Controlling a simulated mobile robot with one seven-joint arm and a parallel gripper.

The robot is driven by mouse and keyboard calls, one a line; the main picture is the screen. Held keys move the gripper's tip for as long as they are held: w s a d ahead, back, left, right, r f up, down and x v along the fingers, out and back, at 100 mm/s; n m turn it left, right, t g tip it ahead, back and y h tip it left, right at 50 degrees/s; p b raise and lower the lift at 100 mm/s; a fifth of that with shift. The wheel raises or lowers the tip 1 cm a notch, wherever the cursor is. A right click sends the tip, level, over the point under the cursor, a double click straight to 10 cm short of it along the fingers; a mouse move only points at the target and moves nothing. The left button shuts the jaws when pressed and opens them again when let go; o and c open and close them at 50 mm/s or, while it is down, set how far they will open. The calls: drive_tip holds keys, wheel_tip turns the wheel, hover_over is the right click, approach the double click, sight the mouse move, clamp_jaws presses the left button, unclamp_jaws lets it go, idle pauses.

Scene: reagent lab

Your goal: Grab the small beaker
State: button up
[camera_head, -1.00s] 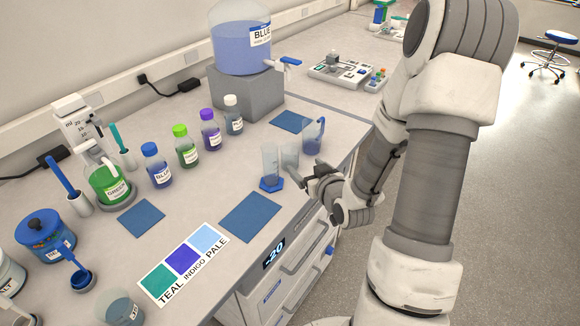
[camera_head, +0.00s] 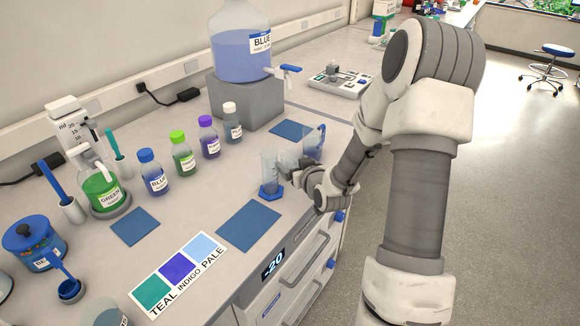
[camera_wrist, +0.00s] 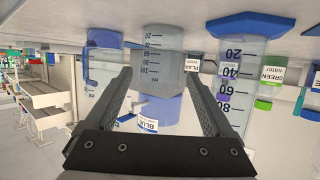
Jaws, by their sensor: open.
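The small beaker (camera_head: 289,158) is clear glass and stands near the bench's right edge, between the graduated cylinder and the blue-handled jug. My gripper (camera_head: 291,173) is at it from the near side and hides its lower part. The wrist view is upside down. There the small beaker (camera_wrist: 163,52), with printed volume marks, lies in line with the gap between the open fingers (camera_wrist: 160,78). The fingers do not grip it. I cannot tell how far it reaches between them.
The graduated cylinder (camera_head: 268,170) with a blue hexagonal base stands close on the left. The jug (camera_head: 314,143) stands close on the right. Capped bottles (camera_head: 183,154) stand farther left. A blue mat (camera_head: 248,225) lies clear in front.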

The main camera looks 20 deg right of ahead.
drive_tip(key=shift+x, duration=1.75)
drive_tip(key=c, duration=1.1)
